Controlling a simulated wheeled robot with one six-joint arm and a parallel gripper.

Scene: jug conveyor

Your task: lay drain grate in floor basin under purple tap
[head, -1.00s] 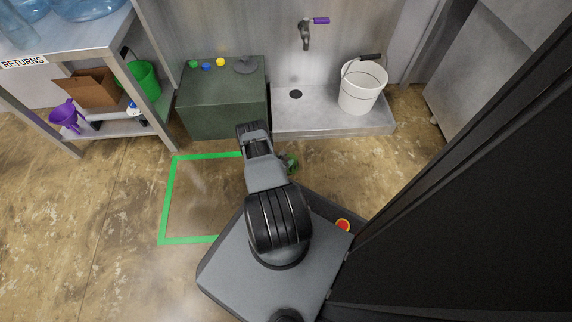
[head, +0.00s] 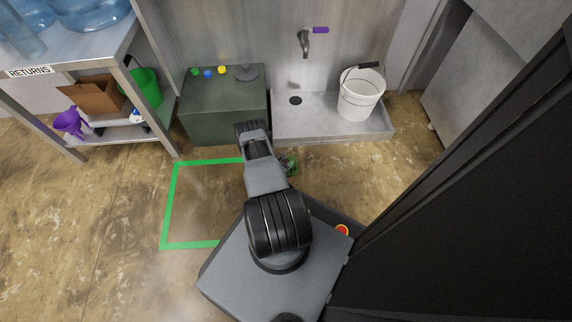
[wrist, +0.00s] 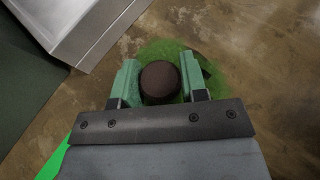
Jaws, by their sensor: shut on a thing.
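My gripper (wrist: 160,86) is shut on a dark round knob or handle end (wrist: 160,82). A fuzzy green round thing (wrist: 150,56) spreads below it, and a bit of green (head: 291,165) shows beside my arm in the head view. I cannot tell exactly what it is. The floor basin (head: 325,128) is a shallow grey tray against the wall with a dark drain hole (head: 296,100). The purple-handled tap (head: 306,42) is on the wall above it. A grey disc with a raised middle (head: 246,73), possibly the drain grate, lies on the green cabinet.
A white bucket (head: 361,95) stands in the basin's right part. The green cabinet (head: 224,112) is left of the basin, with small coloured caps (head: 208,73) on top. A shelf (head: 95,50) stands at left. A green outline (head: 168,205) marks clear floor.

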